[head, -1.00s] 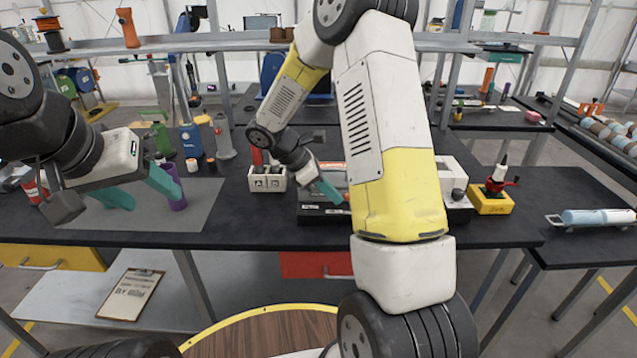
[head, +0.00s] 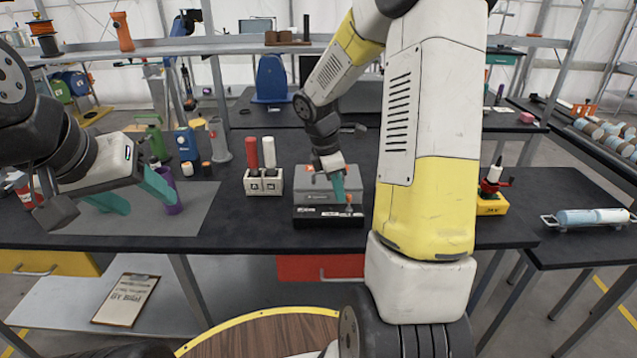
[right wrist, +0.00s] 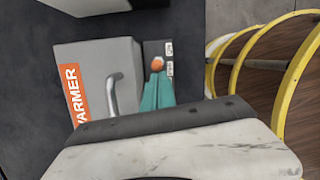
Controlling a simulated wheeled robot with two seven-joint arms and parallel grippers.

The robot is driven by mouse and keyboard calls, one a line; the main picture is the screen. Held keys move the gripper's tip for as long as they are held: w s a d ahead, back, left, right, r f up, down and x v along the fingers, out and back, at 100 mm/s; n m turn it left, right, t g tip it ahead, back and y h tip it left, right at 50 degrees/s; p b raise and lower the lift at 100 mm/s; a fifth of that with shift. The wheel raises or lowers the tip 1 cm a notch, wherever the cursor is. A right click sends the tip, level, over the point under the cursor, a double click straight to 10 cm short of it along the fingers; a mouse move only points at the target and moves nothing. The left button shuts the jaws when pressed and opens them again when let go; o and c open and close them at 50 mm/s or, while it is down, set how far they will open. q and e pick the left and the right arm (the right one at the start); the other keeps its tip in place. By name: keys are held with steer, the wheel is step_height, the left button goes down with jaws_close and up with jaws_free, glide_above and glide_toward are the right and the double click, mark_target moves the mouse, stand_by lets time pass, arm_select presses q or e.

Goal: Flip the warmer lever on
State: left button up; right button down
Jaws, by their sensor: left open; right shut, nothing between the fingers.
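The warmer (head: 316,184) is a grey box with a black front strip (head: 318,217) on the table. In the right wrist view its body (right wrist: 95,62) carries an orange WARMER label and a metal handle (right wrist: 115,95). The warmer lever has an orange tip (right wrist: 157,64), beside two small white labels at one end of the strip. My right gripper (head: 340,199) is shut and empty, its teal fingertips right by the lever tip; whether they touch I cannot tell. The fingers hide the lever's lower part. My left gripper (head: 143,206) is open above the grey mat, far left.
A purple cylinder (head: 172,196) stands by my left gripper on the grey mat (head: 202,212). A white A/B holder (head: 264,182) with red and white handled items is left of the warmer. A yellow block (head: 491,205) stands to the right. The table front is clear.

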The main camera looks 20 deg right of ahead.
mark_target(347, 197)
steer(key=y, duration=0.1)
steer(key=d+y, duration=0.2)
steer(key=shift+s+d+r+t+y, duration=0.2)
steer(key=shift+s+r+t+y, duration=0.1)
steer(key=shift+t, duration=0.1)
steer(key=shift+r, duration=0.15)
steer(key=shift+r, duration=0.65)
steer(key=shift+a+r, duration=0.1)
